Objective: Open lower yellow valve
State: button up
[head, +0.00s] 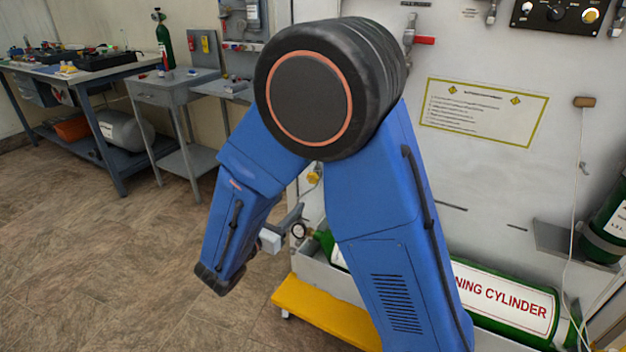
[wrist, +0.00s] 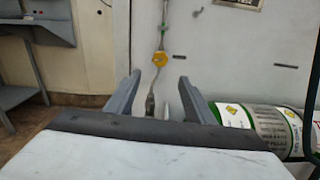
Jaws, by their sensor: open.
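A yellow valve (wrist: 160,59) sits on a thin vertical pipe against the white panel. In the wrist view it appears just beyond and between my fingertips, slightly above them. In the head view the yellow valve (head: 314,178) shows in the gap under my arm, partly hidden by it. My gripper (wrist: 159,77) is open with nothing between its fingers. In the head view my gripper (head: 296,212) is small, below and left of the valve. I cannot tell the remaining distance, and no contact shows. No second yellow valve is clear in the wrist view.
A green and white cylinder (head: 505,298) lies low along the panel, also at right in the wrist view (wrist: 267,128). A yellow base (head: 318,308) stands below. A grey side table (head: 178,90) is at left; the floor between is open.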

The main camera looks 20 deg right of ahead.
aim_at(312, 180)
jog(key=x, duration=1.5)
jog(key=shift+w+d, duration=0.25)
jog(key=shift+d, duration=0.05)
jog(key=c, duration=1.1)
jog(key=shift+o, duration=0.2)
jog(key=shift+n, duration=0.8)
jog(key=o, duration=1.1)
jog(key=shift+c, duration=0.2)
jog(key=shift+s, duration=0.1)
jog(key=v, duration=1.7)
jog(key=shift+a, duration=0.2)
